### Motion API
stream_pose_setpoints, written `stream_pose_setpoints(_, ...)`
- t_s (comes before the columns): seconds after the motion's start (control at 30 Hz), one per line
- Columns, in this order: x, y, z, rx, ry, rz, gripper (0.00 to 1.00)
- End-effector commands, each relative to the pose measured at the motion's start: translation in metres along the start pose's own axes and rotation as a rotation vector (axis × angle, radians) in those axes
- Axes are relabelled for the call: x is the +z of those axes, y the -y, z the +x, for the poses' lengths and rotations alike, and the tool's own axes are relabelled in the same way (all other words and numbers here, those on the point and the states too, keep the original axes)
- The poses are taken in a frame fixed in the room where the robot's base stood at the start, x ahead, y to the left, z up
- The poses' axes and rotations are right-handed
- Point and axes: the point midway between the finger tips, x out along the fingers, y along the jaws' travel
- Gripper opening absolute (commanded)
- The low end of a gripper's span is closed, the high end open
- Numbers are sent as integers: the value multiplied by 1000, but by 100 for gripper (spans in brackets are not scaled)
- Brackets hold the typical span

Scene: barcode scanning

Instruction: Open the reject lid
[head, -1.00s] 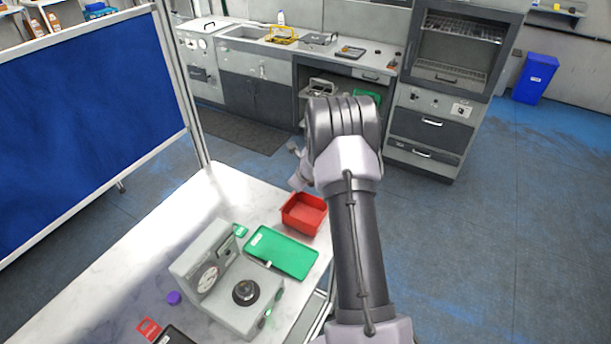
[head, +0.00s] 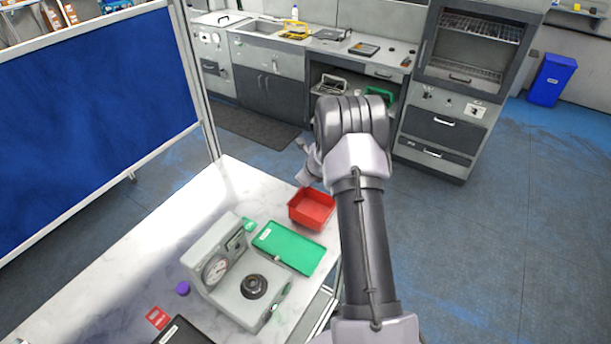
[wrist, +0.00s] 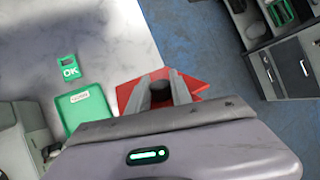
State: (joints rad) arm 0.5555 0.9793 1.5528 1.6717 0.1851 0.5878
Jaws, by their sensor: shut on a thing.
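A red open-topped bin (head: 312,208) stands at the table's back right corner in the head view, its inside showing. My gripper (head: 312,180) is just behind it, mostly hidden by my arm. In the wrist view, my gripper's two fingers (wrist: 159,88) are closed on a small dark knob (wrist: 158,84). Red surface (wrist: 192,82) shows on both sides of the fingers. I cannot tell how much of that red is a lid and how much is the bin. No separate red lid can be made out in the head view.
A flat green container (head: 289,248) lies beside the red bin. A grey device with a dial (head: 238,275) stands at its left. A purple cap (head: 183,288) and a red card (head: 157,318) lie nearer. Blue floor (head: 480,260) is clear on the right.

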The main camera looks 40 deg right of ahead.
Motion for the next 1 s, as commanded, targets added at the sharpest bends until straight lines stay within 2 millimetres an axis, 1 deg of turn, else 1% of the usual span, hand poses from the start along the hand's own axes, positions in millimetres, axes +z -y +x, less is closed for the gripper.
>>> stream_pose_setpoints(0.37, 0, 1, 0, -1, 1, 0, 0)
stream_pose_setpoints(0.4, 0, 1, 0, -1, 1, 0, 32)
stream_pose_setpoints(0.47, 0, 1, 0, -1, 1, 0, 44)
stream_pose_setpoints(0.5, 0, 1, 0, -1, 1, 0, 48)
stream_pose_setpoints(0.77, 0, 0, 0, 0, 0, 0, 48)
stream_pose_setpoints(0.83, 0, 0, -4, -1, 0, 0, 48)
stream_pose_setpoints(0.87, 1, 1, -8, -2, 1, 0, 48)
stream_pose_setpoints(0.93, 1, 1, -22, -3, 2, 0, 48)
stream_pose_setpoints(0.97, 0, 1, -30, -3, 2, 0, 48)
stream_pose_setpoints(1.0, 1, 2, -44, -4, 3, 0, 48)
